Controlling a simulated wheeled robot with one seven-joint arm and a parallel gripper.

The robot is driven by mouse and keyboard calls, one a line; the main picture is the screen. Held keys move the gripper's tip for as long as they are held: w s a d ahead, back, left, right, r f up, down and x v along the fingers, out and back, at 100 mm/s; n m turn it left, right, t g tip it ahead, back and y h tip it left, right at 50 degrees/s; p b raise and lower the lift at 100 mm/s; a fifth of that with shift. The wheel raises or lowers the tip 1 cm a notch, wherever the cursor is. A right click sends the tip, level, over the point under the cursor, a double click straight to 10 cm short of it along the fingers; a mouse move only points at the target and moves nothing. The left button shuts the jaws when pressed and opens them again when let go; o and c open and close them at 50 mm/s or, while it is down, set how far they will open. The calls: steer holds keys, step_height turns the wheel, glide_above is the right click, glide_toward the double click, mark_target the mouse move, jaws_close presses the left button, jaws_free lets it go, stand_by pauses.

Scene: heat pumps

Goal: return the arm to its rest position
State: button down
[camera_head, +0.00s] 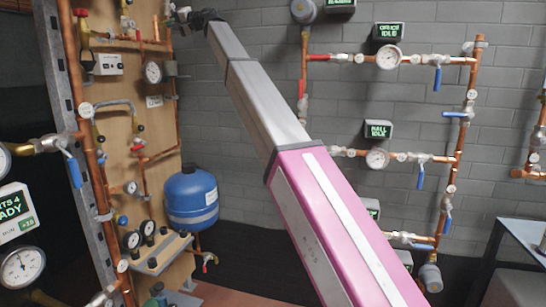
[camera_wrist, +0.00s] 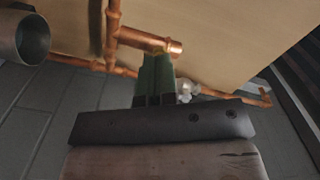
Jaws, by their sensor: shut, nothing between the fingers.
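My arm (camera_head: 300,165), pink near its base and grey further out, stretches from the lower right up to the upper left in the head view. Its far end with my gripper (camera_head: 172,20) is small and dark, close to the wooden board's upper right edge. In the wrist view my gripper (camera_wrist: 157,58) shows green fingers that are together with nothing held. A short copper pipe stub (camera_wrist: 148,40) appears right beyond the fingertips; whether they touch it I cannot tell.
The wooden board (camera_head: 142,110) carries copper pipes, gauges and valves. A blue tank (camera_head: 191,197) stands beside it. Pipework with gauges (camera_head: 388,57) and blue-handled valves runs along the grey brick wall (camera_head: 235,125). A table (camera_head: 525,238) stands at the right.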

steer(key=shift+v, duration=1.45)
steer(key=shift+w+f, duration=0.1)
steer(key=shift+f, duration=0.1)
